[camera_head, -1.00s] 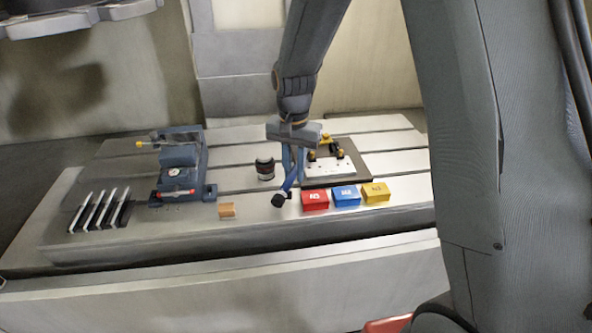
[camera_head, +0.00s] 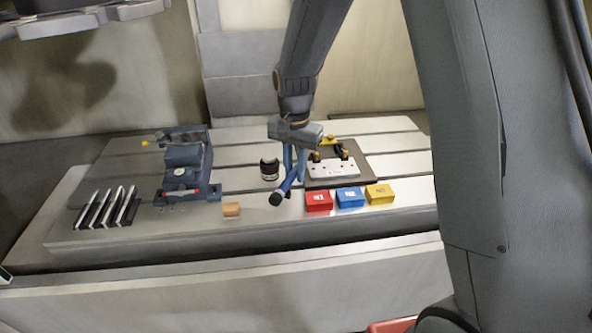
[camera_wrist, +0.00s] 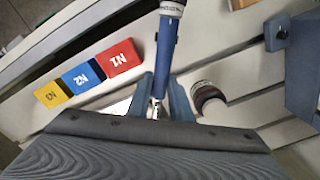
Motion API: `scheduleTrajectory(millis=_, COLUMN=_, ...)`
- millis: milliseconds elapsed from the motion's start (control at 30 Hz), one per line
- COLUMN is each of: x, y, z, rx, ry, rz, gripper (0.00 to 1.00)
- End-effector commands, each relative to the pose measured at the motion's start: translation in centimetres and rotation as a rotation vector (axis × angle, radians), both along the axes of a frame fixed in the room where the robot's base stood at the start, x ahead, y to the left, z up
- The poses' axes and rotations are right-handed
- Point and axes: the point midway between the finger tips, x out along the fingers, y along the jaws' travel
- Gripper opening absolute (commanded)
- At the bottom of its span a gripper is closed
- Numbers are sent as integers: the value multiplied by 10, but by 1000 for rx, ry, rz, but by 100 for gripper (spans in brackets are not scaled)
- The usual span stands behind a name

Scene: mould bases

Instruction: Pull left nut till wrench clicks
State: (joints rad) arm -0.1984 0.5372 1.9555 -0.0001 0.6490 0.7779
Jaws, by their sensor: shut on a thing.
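A blue torque wrench (camera_head: 289,183) with a black handle end is held in my gripper (camera_head: 296,164), tilted with its handle end to the lower left. In the wrist view the wrench (camera_wrist: 166,45) runs between the fingers of my gripper (camera_wrist: 160,100), which is shut on it. The white mould plate (camera_head: 322,170) lies on a dark base just right of the gripper, with yellow-and-black clamps (camera_head: 316,156) on it. My gripper partly hides the plate's left side. The left nut and the wrench's working end cannot be made out, nor whether they touch.
Red (camera_head: 318,201), blue (camera_head: 349,198) and yellow (camera_head: 380,194) boxes stand along the front. A dark round can (camera_head: 269,169) is left of the gripper. A small orange block (camera_head: 231,210), a blue-grey vise (camera_head: 183,178) and several upright dark plates (camera_head: 105,207) stand further left on the slotted table.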

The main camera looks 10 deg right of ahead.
Motion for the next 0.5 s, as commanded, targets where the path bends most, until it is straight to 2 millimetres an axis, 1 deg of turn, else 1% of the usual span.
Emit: scheduleTrajectory(millis=500, x=7, y=9, z=0, rx=2, ry=-4, rz=-64, gripper=0)
